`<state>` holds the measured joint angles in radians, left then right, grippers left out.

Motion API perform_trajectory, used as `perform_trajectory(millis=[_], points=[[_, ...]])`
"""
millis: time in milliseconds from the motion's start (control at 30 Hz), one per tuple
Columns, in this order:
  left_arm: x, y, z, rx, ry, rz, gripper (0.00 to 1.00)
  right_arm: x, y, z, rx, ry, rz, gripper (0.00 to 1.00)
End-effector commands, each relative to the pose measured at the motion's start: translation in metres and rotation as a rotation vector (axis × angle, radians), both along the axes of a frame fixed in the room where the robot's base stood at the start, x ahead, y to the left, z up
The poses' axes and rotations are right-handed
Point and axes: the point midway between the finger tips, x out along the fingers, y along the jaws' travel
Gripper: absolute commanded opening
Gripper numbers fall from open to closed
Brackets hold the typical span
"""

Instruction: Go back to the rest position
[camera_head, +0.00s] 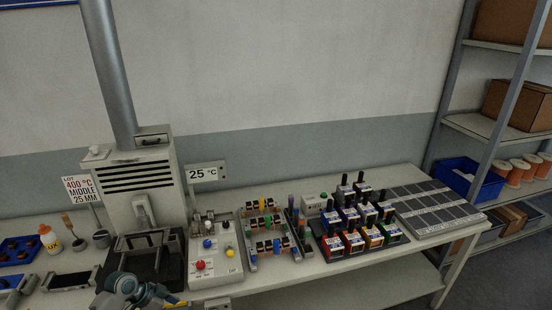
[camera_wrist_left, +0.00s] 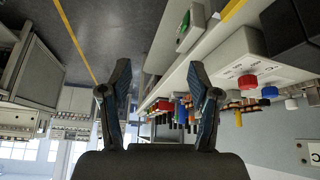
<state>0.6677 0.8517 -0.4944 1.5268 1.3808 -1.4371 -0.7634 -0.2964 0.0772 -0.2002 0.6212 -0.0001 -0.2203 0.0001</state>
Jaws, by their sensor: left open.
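My left gripper (camera_wrist_left: 158,78) is open in the left wrist view, its two dark fingers spread wide with nothing between them. Past the fingertips that view shows the bench side-on, with the floor to the left. My right arm and gripper are in neither view.
The bench (camera_head: 300,284) carries a control box (camera_head: 214,272) with coloured knobs, connector racks (camera_head: 266,228), several dark-handled coloured blocks (camera_head: 354,243) and a grey grid tray (camera_head: 436,208). A fume unit (camera_head: 138,178) stands behind. Shelves (camera_head: 492,126) stand right. The wrist view shows open floor (camera_wrist_left: 40,22).

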Motion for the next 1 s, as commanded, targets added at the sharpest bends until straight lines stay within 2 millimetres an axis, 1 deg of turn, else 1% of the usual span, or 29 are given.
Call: perform_trajectory(millis=[33, 167, 267, 367, 400, 467, 500, 567, 600, 667, 700, 767, 800, 867, 900, 967, 1000], points=[[0.002, 0.0, -0.016, -0.003, 0.01, 0.036, 0.62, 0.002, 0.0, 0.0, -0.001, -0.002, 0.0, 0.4], [0.009, 0.005, -0.062, -0.002, 0.026, 0.155, 0.62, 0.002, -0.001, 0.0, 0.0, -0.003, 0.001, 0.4], [0.009, 0.01, -0.109, 0.007, 0.044, 0.262, 0.62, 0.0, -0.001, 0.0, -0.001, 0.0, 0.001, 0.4], [0.0, 0.016, -0.17, 0.027, 0.069, 0.391, 0.62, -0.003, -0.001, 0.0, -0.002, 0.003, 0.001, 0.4], [-0.008, 0.018, -0.199, 0.04, 0.082, 0.446, 0.62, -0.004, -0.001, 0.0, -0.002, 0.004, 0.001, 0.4], [-0.024, 0.022, -0.242, 0.063, 0.099, 0.526, 0.62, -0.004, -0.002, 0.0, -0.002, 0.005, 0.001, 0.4], [-0.038, 0.023, -0.27, 0.079, 0.11, 0.575, 0.62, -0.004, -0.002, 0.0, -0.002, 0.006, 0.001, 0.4], [-0.062, 0.026, -0.31, 0.107, 0.126, 0.639, 0.62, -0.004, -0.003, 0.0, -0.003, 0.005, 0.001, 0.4], [-0.08, 0.027, -0.335, 0.125, 0.136, 0.676, 0.62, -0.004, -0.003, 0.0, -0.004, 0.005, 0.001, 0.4], [-0.11, 0.026, -0.371, 0.154, 0.153, 0.725, 0.62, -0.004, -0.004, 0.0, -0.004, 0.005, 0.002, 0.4], [-0.132, 0.025, -0.393, 0.173, 0.164, 0.752, 0.62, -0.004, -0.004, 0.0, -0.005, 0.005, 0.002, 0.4], [-0.166, 0.022, -0.423, 0.2, 0.179, 0.787, 0.62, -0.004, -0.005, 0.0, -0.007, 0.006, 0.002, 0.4], [-0.19, 0.019, -0.442, 0.217, 0.19, 0.806, 0.62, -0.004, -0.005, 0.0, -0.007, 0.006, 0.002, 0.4], [-0.229, 0.012, -0.468, 0.242, 0.208, 0.828, 0.62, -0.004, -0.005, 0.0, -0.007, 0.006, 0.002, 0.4], [-0.255, 0.007, -0.483, 0.258, 0.218, 0.84, 0.62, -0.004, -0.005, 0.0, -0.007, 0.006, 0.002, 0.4], [-0.295, -0.003, -0.503, 0.278, 0.237, 0.852, 0.62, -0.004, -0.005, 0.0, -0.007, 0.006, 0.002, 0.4], [-0.323, -0.009, -0.515, 0.289, 0.249, 0.858, 0.62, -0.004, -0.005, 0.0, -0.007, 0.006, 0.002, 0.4]])
